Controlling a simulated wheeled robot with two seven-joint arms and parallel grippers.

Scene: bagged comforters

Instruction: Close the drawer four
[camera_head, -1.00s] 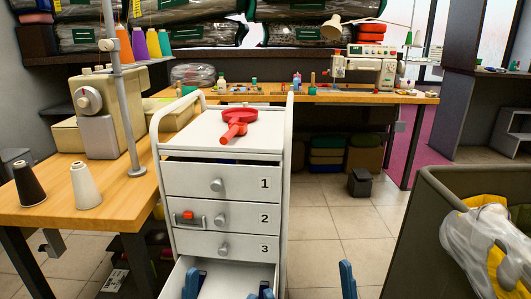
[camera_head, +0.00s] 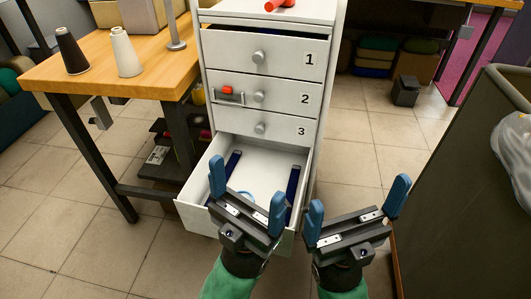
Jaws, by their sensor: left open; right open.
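The white drawer cabinet (camera_head: 262,82) stands in the middle, with drawers labelled 1, 2 and 3 above. The lowest drawer (camera_head: 190,216) is pulled out; no number shows on it. Dark blue items and a light blue ring-shaped thing lie inside. My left gripper (camera_head: 247,205) is open and appears over or in front of the drawer's front part, hiding much of its front panel. My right gripper (camera_head: 358,208) is open, just right of the drawer's front corner. I see nothing between the fingers of either gripper.
A wooden table (camera_head: 110,70) with a black cone (camera_head: 72,52) and a white cone (camera_head: 125,54) stands at left. Drawer 2 has a red-topped latch (camera_head: 228,93). A grey bin (camera_head: 470,170) stands at right. Tiled floor is free between cabinet and bin.

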